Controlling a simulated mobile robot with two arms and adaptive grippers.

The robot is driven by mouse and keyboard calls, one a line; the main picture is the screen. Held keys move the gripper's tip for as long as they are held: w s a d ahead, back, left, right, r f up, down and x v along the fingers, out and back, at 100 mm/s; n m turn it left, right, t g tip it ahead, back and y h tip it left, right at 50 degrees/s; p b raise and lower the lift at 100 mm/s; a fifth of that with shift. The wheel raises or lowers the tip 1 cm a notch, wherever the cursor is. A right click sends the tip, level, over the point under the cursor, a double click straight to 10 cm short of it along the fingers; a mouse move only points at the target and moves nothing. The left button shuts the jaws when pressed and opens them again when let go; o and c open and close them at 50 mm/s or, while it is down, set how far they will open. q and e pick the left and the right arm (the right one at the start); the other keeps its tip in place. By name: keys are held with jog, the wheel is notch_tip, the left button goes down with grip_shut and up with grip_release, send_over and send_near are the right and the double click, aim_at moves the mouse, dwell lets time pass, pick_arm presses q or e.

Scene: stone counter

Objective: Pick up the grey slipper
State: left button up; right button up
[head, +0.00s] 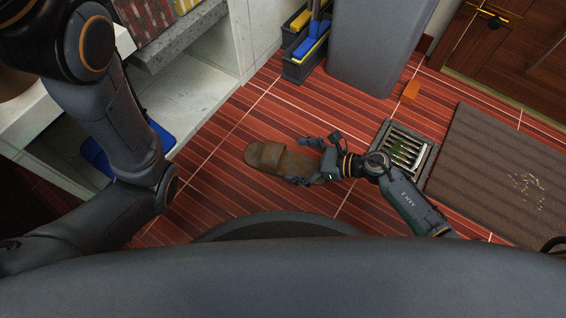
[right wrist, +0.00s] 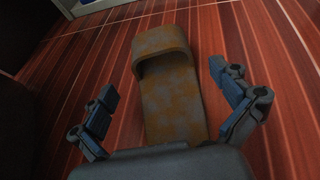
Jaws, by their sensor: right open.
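A slipper (head: 268,157) lies on the red striped floor. It looks brown with greyish patches, and its strap end points left, away from my right gripper. My right gripper (head: 297,161) is open, with one finger on each side of the slipper's near end. In the right wrist view, the slipper (right wrist: 172,100) lies lengthwise between the two spread fingers. The left finger is clear of it and the right finger is closer to its edge; I cannot tell whether that one touches. My left arm shows at the left, but its gripper is out of view.
A floor drain grate (head: 404,150) and a dark mat (head: 495,165) lie to the right. Dark buckets (head: 303,62) stand at the back. A stone bench (head: 180,45) is upper left. Floor around the slipper is clear.

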aim_at(280, 161)
jog(key=b+x, duration=0.3)
jog(key=x, duration=0.1)
jog(key=shift+f, duration=0.1)
jog(key=shift+w+a+f+b, duration=0.15)
jog(key=shift+w+a+b, duration=0.1)
jog(key=shift+a+b, duration=0.2)
jog(key=shift+c, duration=0.4)
jog(key=c, duration=1.1)
